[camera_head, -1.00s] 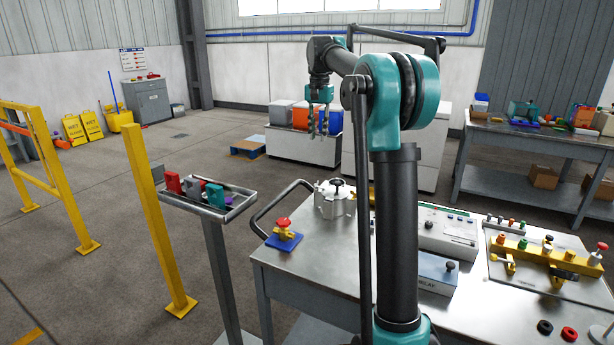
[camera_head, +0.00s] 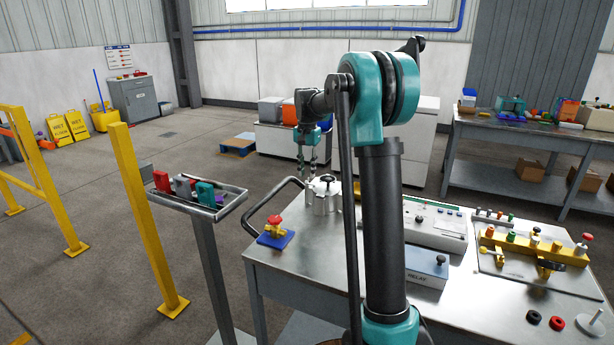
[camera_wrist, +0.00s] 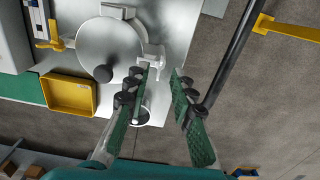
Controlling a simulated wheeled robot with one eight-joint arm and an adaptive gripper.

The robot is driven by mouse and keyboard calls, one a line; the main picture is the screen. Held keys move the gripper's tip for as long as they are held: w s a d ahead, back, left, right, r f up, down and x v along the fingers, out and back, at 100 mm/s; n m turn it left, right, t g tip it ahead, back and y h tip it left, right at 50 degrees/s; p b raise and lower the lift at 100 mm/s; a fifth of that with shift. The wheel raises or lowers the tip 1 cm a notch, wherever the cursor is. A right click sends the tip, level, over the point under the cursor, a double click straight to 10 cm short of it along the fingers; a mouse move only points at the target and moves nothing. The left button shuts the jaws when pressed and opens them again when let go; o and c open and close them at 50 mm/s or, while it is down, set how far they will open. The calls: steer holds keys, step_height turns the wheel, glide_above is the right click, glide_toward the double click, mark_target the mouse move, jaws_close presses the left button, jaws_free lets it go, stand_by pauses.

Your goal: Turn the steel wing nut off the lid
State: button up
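The round metal pot (camera_head: 321,203) stands at the table's far left corner. Its lid (camera_wrist: 108,42) shows from above in the wrist view, with a black knob (camera_wrist: 103,73) on it. A small pale steel fitting (camera_wrist: 155,55) sits at the lid's right edge; it looks like the wing nut, but its wings are not clear. My gripper (camera_wrist: 164,70) is open and empty, its left fingertip close to this fitting and partly covering it. I cannot tell whether they touch. In the head view my gripper (camera_head: 307,168) hangs beside the pot's top.
A yellow tray (camera_wrist: 70,110) lies beside the pot. A dark handrail (camera_head: 265,203) runs off the table's left edge, close to my right finger in the wrist view. A blue-based red valve (camera_head: 276,238) stands in front of the pot. A parts tray stand (camera_head: 238,201) is to the left.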

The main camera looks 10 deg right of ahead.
steer(key=shift+f, duration=1.1)
jaws_close()
